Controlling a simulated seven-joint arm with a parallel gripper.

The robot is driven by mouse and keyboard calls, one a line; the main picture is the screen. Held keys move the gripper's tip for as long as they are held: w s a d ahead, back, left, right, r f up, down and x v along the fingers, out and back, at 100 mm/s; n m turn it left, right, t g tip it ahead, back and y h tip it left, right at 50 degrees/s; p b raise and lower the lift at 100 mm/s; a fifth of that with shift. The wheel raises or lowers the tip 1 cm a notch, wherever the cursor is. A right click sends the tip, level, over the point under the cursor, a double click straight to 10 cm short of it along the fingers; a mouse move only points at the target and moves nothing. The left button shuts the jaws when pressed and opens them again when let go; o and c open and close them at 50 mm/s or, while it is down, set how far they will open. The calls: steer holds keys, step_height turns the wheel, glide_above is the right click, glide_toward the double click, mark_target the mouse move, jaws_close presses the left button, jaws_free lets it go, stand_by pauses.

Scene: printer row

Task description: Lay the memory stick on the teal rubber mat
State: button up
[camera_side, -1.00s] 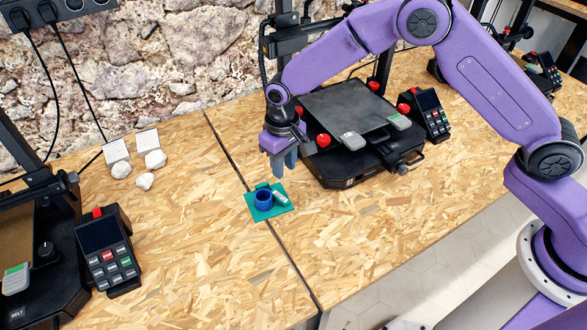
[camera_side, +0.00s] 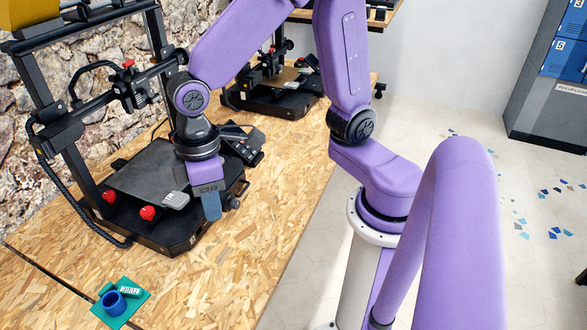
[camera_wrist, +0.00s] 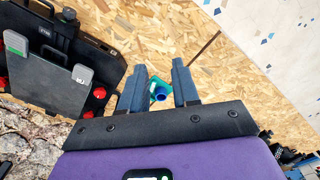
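The teal rubber mat (camera_side: 138,305) lies on the wood-chip bench at the lower left of the side view. On it are a blue cup-like ring (camera_side: 113,303) and a small pale, lettered stick (camera_side: 130,291), which looks like the memory stick. My gripper (camera_side: 211,206) is in the air in front of the printer, apart from the mat. In the wrist view my gripper's (camera_wrist: 160,68) two fingers stand wide apart with nothing held. The mat (camera_wrist: 153,82) and blue ring (camera_wrist: 161,93) show beyond, between the fingers; I cannot make out the stick there.
The black printer (camera_side: 150,190) stands behind my gripper, with red knobs and a grey tab (camera_side: 176,200) on its bed. Another printer (camera_side: 275,90) stands farther back. The bench (camera_side: 235,270) between mat and front edge is clear. A dark seam (camera_side: 45,270) crosses the bench.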

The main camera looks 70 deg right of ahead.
steer(key=s+d+r+n, duration=0.1)
steer(key=s+d+n, duration=0.2)
steer(key=s+d, duration=0.8)
steer(key=shift+s+d+r+n, duration=0.2)
steer(key=shift+s+d+n, duration=0.1)
steer(key=shift+s, duration=0.5)
